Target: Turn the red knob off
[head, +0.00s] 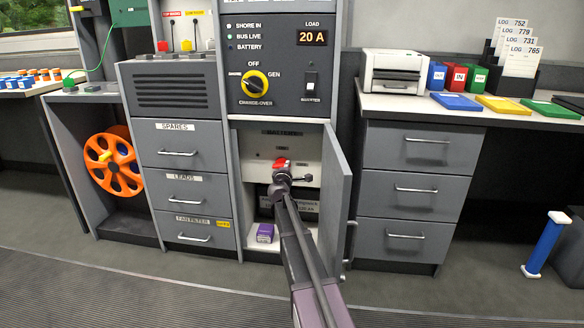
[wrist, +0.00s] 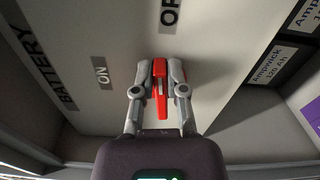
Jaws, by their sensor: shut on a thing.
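The red knob (wrist: 159,88) is a narrow red handle on a pale panel inside the open cabinet. In the wrist view its bar lies along the direction of my fingers, between the dark labels "ON" and "OFF". My gripper (wrist: 157,76) has a finger on each side of the knob and is shut on it. In the head view the red knob (head: 281,164) shows just above the end of my arm. My gripper (head: 283,177) reaches into the cabinet there and hides part of the panel.
The grey cabinet door (head: 338,195) stands open just right of my arm. A purple box (head: 265,233) lies on the cabinet floor at left. A drawer unit (head: 412,195) is to the right. The floor in front is clear.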

